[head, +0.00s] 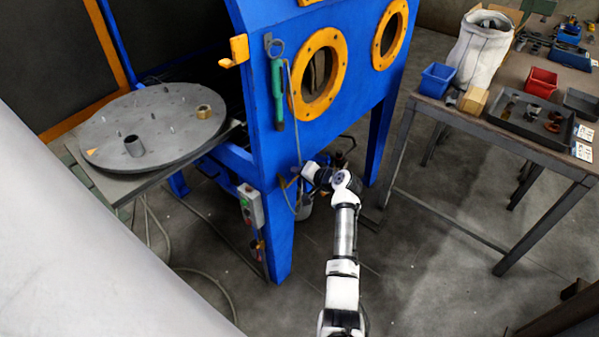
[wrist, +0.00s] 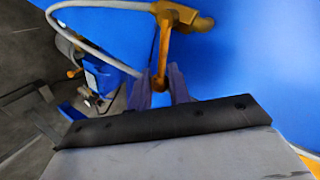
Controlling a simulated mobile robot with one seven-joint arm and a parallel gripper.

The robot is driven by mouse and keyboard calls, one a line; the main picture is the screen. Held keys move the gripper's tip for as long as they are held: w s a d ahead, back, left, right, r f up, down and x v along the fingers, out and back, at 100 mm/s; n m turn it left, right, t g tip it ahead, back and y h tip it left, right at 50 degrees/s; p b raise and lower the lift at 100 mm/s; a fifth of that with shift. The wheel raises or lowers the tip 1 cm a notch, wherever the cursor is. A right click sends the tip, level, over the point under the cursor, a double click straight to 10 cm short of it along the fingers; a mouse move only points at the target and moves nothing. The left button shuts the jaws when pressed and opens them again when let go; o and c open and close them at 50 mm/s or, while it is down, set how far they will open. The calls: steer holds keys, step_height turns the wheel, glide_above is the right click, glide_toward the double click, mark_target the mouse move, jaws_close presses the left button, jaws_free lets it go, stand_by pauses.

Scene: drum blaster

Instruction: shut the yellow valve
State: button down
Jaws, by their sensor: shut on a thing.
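The yellow valve (wrist: 165,45) shows in the wrist view against a blue panel. Its lever hangs down from a brass-coloured body at the top, where a grey hose meets it. My gripper (wrist: 159,92) has its two fingers on either side of the lever's lower end and is shut on it. In the head view my gripper (head: 306,174) is low at the front of the blue cabinet (head: 262,160). A small yellow part shows just left of it there, and the wrist hides much of the contact.
A grey turntable (head: 155,112) with a nut and a short tube on it stands at the left. A control box (head: 250,207) is on the cabinet leg. A workbench (head: 430,104) with bins stands at the right. The floor between is mostly clear.

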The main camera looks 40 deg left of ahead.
steer(key=shift+f+m+g, duration=0.5)
steer(key=shift+g, duration=0.1)
steer(key=c, duration=1.6)
jaws_free()
steer(key=shift+d, duration=0.1)
steer(key=b+v, duration=0.2)
steer(key=v, duration=1.1)
steer(key=shift+d+r, duration=0.2)
steer(key=shift+d, duration=0.15)
